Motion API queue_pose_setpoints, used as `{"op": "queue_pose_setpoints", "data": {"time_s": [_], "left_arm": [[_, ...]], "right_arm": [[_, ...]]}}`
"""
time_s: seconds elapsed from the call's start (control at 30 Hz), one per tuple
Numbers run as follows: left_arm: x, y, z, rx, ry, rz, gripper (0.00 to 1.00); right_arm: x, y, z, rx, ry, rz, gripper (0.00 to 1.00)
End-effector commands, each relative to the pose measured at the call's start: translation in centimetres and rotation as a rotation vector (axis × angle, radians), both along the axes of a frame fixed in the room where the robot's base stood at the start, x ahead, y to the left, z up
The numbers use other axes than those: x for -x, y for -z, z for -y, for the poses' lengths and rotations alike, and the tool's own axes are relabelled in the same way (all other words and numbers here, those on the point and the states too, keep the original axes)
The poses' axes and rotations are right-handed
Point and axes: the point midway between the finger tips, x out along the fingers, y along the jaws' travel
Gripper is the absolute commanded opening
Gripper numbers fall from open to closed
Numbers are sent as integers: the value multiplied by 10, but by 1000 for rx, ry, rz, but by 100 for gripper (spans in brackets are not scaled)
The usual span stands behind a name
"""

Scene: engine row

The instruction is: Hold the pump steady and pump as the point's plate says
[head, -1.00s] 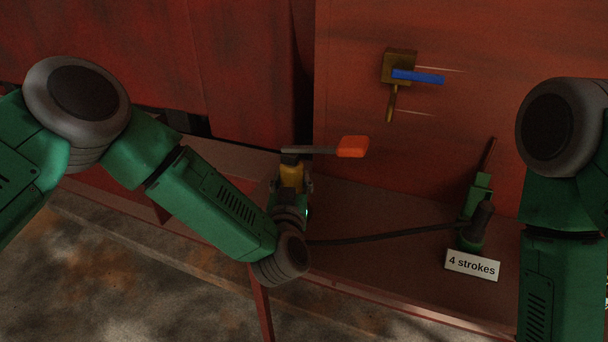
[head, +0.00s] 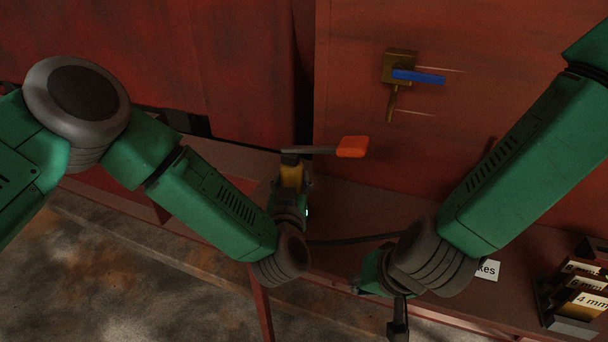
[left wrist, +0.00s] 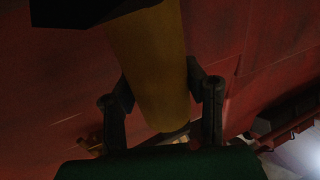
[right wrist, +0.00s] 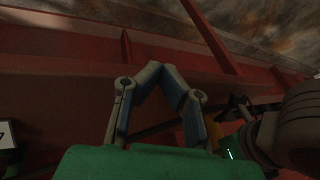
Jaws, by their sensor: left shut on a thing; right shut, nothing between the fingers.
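The pump has a yellow body (head: 291,176), a grey lever pointing right and an orange grip (head: 352,147) at its end. My left gripper (head: 291,187) is shut on the yellow body, which also shows between the fingers in the left wrist view (left wrist: 155,65). My right gripper (head: 358,288) is over the bench's front part, below and apart from the orange grip. In the right wrist view its fingers (right wrist: 163,72) meet with nothing between them. The white plate (head: 487,271) shows only "kes"; my right arm hides the rest and the green point.
A dark hose (head: 350,240) runs right from the pump until my right arm hides it. A valve (head: 398,66) with a blue handle is on the red wall. A rack (head: 555,312) with mm labels stands at the right.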

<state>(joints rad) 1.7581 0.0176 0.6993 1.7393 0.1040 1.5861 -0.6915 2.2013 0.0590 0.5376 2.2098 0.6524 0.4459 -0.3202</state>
Motion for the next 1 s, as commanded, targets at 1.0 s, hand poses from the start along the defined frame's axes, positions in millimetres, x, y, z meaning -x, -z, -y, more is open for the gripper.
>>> {"op": "queue_pose_setpoints", "data": {"time_s": [1.0], "left_arm": [[0, 1, 0, -1, 0, -2, 0]], "right_arm": [[-160, -285, -2, 324, -856, 76, 0]]}}
